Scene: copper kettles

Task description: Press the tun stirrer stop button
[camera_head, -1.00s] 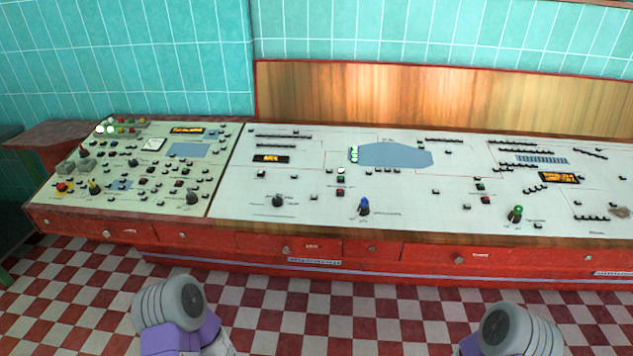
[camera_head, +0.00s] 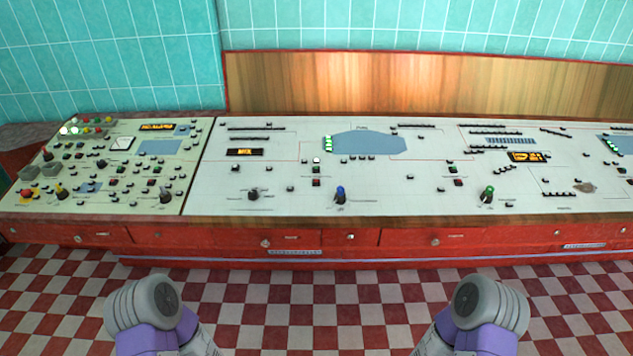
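A long white control panel (camera_head: 270,205) with red drawers stands ahead of me. Red buttons sit on it: one in the middle (camera_head: 316,183), one on the right (camera_head: 458,182) and small ones on the left section. The labels are too small to read, so I cannot tell which is the tun stirrer stop button. A blue knob (camera_head: 340,194) and a green knob (camera_head: 488,194) stand near the front edge. My two arms show at the bottom of the head view, apart from the panel. Neither gripper's fingers are in view.
The panel's red front (camera_head: 380,240) runs across the whole view. A left section (camera_head: 60,205) is crowded with knobs, buttons and lamps. A wooden backboard (camera_head: 420,85) and teal tiled walls stand behind. The checkered floor (camera_head: 300,310) before the panel is clear.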

